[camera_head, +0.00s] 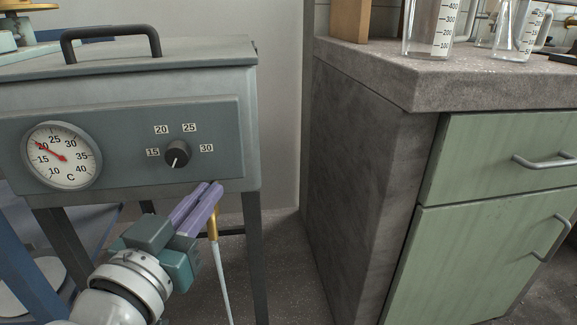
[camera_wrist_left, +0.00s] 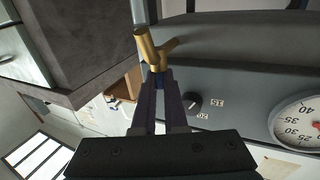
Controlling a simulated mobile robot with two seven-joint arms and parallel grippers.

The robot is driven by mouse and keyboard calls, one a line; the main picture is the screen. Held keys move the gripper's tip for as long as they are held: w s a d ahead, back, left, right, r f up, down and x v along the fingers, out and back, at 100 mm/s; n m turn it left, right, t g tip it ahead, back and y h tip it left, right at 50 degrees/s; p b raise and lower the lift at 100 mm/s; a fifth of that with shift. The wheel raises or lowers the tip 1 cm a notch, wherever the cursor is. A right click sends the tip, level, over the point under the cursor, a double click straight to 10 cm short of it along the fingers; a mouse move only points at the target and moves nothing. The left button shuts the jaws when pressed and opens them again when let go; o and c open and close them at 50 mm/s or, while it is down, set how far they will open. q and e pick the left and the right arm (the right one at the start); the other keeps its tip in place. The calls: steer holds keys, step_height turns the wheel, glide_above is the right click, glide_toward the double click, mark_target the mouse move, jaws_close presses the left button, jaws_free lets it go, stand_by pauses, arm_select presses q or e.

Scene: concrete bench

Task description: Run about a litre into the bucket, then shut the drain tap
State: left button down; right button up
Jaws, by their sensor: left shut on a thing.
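The brass drain tap (camera_head: 213,228) sits low on the front of the grey-green water bath (camera_head: 150,82). It also shows in the left wrist view (camera_wrist_left: 154,50). A thin pale stream (camera_head: 222,275) runs straight down from its spout and leaves the bottom of the head view. My left gripper (camera_head: 212,192), with purple fingers, is at the tap, and its fingertips (camera_wrist_left: 158,74) are shut on the tap's handle. The fingers hide most of the handle. The bucket and its water level are not in view. My right gripper is not in view.
The bath's front has a temperature dial (camera_head: 62,156) reading about 20 and a knob (camera_head: 177,153). The bath stands on dark legs (camera_head: 255,250). A stone-topped cabinet (camera_head: 495,160) with glassware (camera_head: 432,28) stands to the right, with a floor gap between.

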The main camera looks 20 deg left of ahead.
arm_select(q)
steer(key=shift+n+y, duration=0.3)
steer(key=shift+y, duration=0.2)
steer(key=c, duration=1)
jaws_free()
steer(key=shift+o, duration=0.2)
steer(key=p+v, duration=0.3)
steer(key=v, duration=0.7)
steer(key=shift+r, duration=0.1)
